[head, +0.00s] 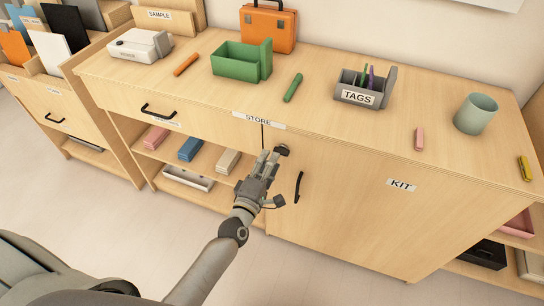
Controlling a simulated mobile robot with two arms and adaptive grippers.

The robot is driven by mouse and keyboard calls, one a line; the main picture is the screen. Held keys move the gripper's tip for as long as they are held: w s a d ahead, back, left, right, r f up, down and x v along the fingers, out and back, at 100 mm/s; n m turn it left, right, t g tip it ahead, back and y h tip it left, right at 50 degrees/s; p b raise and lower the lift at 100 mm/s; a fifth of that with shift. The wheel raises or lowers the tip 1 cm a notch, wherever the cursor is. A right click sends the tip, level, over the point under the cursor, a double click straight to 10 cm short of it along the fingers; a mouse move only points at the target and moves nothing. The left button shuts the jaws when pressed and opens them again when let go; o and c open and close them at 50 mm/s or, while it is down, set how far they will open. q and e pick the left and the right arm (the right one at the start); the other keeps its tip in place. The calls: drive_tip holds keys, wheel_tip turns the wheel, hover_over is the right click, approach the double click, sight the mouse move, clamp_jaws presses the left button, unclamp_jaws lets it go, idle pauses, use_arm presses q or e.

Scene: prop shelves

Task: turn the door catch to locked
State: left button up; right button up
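The door catch (283,150) is a small dark piece at the upper left corner of the cabinet door (340,200), below the counter edge. Which way it is turned is too small to tell. The door looks closed and has a black bar handle (298,187). My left gripper (271,155) is in front of the cabinet, with its fingertips right beside the catch and partly covering it. I cannot tell whether the fingers touch the catch or how far apart they are. My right gripper is not in view.
The counter above holds a green open box (240,62), an orange case (268,26), a grey TAGS holder (364,90), a cup (476,114) and several markers. Left of the door are a drawer handle (158,110) and open shelves with boxes (191,148). The floor in front is clear.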

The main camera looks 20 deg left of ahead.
use_arm(q)
drive_tip(key=s, duration=0.8)
drive_tip(key=shift+s+a, duration=0.15)
drive_tip(key=shift+s, duration=0.25)
drive_tip(key=s+d+f+m+g+h+p, duration=0.1)
drive_tip(key=s+f+m+g, duration=0.35)
drive_tip(key=f, duration=0.85)
drive_tip(key=s+f+m+g+p, duration=0.1)
drive_tip(key=s+f+m+g, duration=0.35)
drive_tip(key=f, duration=0.85)
drive_tip(key=s+a+f+m+g, duration=0.1)
drive_tip(key=s+f+m+g, duration=0.1)
drive_tip(key=s+f, duration=0.3)
drive_tip(key=s+a+f+m+g+y+p, duration=0.1)
drive_tip(key=s+f+m, duration=0.4)
drive_tip(key=s, duration=0.9)
drive_tip(key=s+a+f+m+g, duration=0.3)
drive_tip(key=s+f+m+g, duration=0.1)
drive_tip(key=s, duration=0.6)
drive_tip(key=shift+s+f+g+y+p, duration=0.3)
drive_tip(key=shift+f+g, duration=0.2)
drive_tip(key=shift+f, duration=0.3)
drive_tip(key=shift+a, duration=0.1)
